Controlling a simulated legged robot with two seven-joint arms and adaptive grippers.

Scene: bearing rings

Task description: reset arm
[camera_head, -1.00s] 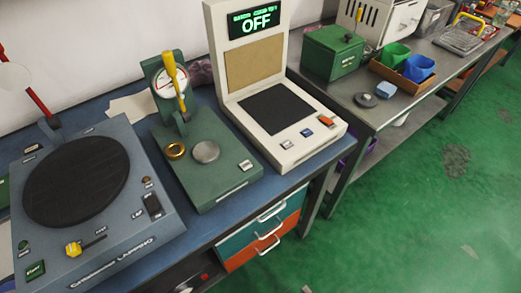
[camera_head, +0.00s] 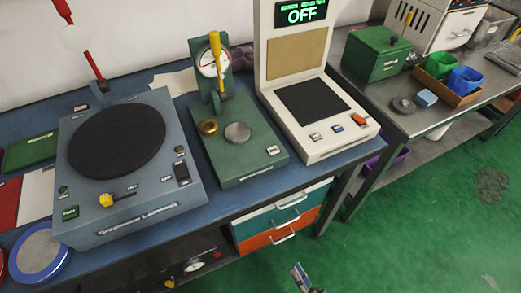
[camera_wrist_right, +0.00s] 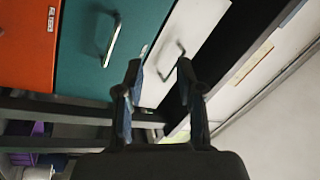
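My right gripper (camera_head: 300,278) just enters at the bottom edge of the head view, in front of the drawers. In the right wrist view its two fingers (camera_wrist_right: 160,85) are apart with nothing between them. They point towards the drawer fronts, with a teal drawer (camera_wrist_right: 105,45) and a white panel (camera_wrist_right: 185,45) behind. I cannot see my left gripper. A gold ring (camera_head: 208,127) lies on the green press (camera_head: 240,160), beside a grey round disc (camera_head: 237,133), away from my right gripper.
The blue bench (camera_head: 225,203) holds a lapping machine (camera_head: 150,205) with a dark round plate and a cream device (camera_head: 330,147) reading OFF. A blue-rimmed round dish (camera_head: 40,255) is at lower left. A grey side table (camera_head: 415,122) carries bins. Green floor (camera_head: 420,240) is clear at right.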

